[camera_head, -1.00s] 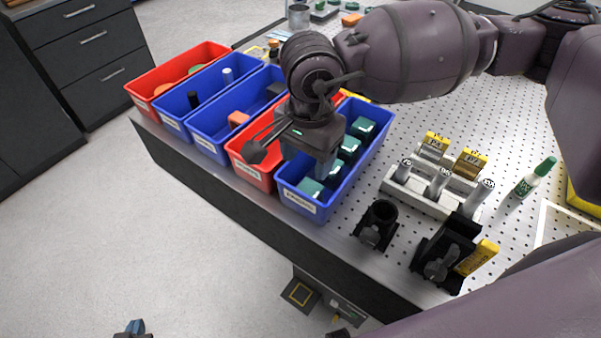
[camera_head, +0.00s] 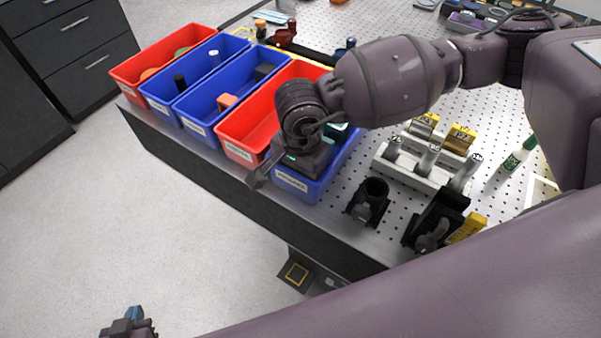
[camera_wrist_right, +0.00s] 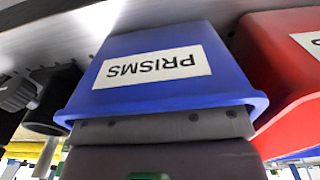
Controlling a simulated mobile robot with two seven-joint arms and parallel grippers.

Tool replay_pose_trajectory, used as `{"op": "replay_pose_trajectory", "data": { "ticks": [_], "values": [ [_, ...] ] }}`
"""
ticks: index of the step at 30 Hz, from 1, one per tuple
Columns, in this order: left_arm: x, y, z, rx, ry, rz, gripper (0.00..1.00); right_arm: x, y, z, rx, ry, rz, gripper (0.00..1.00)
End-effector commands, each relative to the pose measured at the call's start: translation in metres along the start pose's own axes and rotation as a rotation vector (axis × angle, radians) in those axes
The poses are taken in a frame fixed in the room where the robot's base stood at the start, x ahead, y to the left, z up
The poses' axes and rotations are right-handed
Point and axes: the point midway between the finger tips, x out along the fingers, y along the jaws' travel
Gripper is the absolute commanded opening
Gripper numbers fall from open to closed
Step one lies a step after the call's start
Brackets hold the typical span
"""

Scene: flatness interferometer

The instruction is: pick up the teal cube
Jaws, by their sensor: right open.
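Teal cubes lie in the right-hand blue bin (camera_head: 300,191), labelled PRISMS; now only a teal patch (camera_head: 337,131) shows past my right arm, and the rest are hidden. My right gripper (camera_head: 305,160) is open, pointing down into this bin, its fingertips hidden. Whether a cube is between its fingers cannot be seen. In the right wrist view the bin's labelled front wall (camera_wrist_right: 185,85) fills the middle, with the gripper body across the bottom. My left gripper (camera_head: 129,322) is at the bottom left, over the floor, far from the bin; its jaw opening is unclear.
Red bin (camera_head: 236,140), blue bins (camera_head: 205,119) and another red bin (camera_head: 126,75) stand in a row to the left. Black holders (camera_head: 368,205) and a pale rack (camera_head: 425,166) with weights stand to the right.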

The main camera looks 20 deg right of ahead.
Motion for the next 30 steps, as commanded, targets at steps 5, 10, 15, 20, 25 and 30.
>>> {"op": "replay_pose_trajectory", "data": {
  "ticks": [5, 10, 15, 20, 25, 30],
  "values": [
    [0.000, 0.000, 0.000, 0.000, 0.000, 0.000, 0.00, 0.005, 0.000, 0.000, 0.000, 0.001, -0.001, 0.60],
    [0.000, 0.000, 0.001, 0.000, -0.001, 0.000, 0.00, 0.004, 0.000, 0.000, 0.000, 0.000, -0.001, 0.53],
    [-0.001, 0.000, 0.004, 0.000, -0.007, -0.001, 0.00, 0.004, 0.000, 0.000, 0.000, 0.000, -0.001, 0.27],
    [-0.003, -0.001, 0.007, -0.001, -0.014, -0.002, 0.00, 0.004, 0.000, 0.000, 0.000, 0.000, -0.002, 0.16],
    [-0.003, -0.001, 0.008, -0.001, -0.015, -0.002, 0.00, 0.003, -0.001, 0.000, 0.000, 0.000, -0.002, 0.16],
    [-0.003, -0.001, 0.006, -0.001, -0.013, -0.002, 0.00, -0.011, -0.001, 0.000, -0.001, 0.001, -0.005, 0.16]
  ]
}}
